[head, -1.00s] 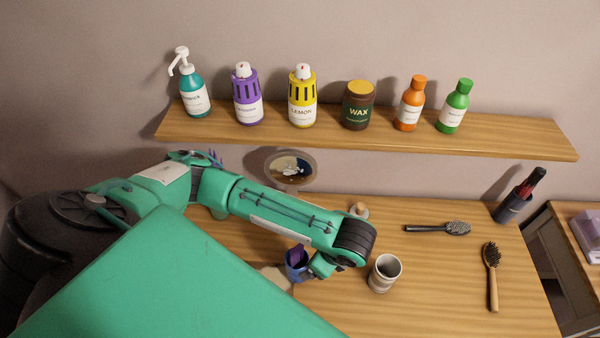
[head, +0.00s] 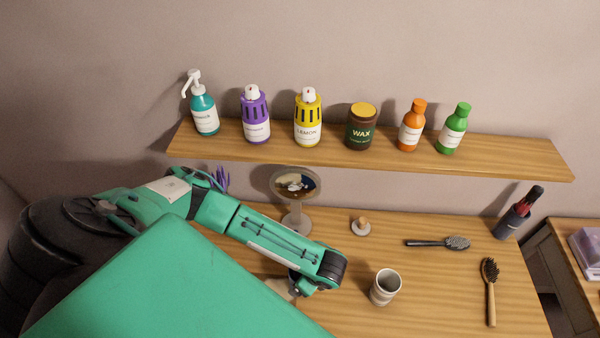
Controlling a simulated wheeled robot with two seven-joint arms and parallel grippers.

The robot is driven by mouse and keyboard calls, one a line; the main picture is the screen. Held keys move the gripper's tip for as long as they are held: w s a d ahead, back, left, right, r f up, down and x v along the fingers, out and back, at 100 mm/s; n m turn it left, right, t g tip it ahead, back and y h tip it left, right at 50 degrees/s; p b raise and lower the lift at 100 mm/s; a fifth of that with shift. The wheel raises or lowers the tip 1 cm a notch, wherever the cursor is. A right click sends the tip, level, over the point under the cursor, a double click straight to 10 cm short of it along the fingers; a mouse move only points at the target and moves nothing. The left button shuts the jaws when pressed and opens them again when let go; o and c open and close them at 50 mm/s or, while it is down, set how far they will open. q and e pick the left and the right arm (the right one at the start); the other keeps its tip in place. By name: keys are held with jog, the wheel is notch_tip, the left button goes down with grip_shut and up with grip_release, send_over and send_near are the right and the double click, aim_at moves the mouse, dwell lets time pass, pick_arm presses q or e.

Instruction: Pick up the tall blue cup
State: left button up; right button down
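The tall blue cup does not show in the head view now; the place where a blue cup stood a second ago is behind my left arm. My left gripper (head: 304,287) is low over the table, left of a grey-beige cup (head: 385,288) and apart from it. Its fingers are mostly hidden by my wrist and the green arm link, so I cannot see whether they are open or hold anything. My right gripper is not in view.
The wooden table (head: 430,290) holds a round mirror (head: 296,186), a small knobbed item (head: 361,227), two brushes (head: 445,243) (head: 490,285) and a dark brush holder (head: 513,222). The shelf (head: 300,151) above bears several bottles. Clear table lies right of the cup.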

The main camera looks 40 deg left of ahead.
pick_arm(q)
jog(key=shift+a+f, duration=0.1)
jog(key=shift+f, duration=0.15)
jog(key=c, duration=1.1)
jog(key=shift+r, duration=0.2)
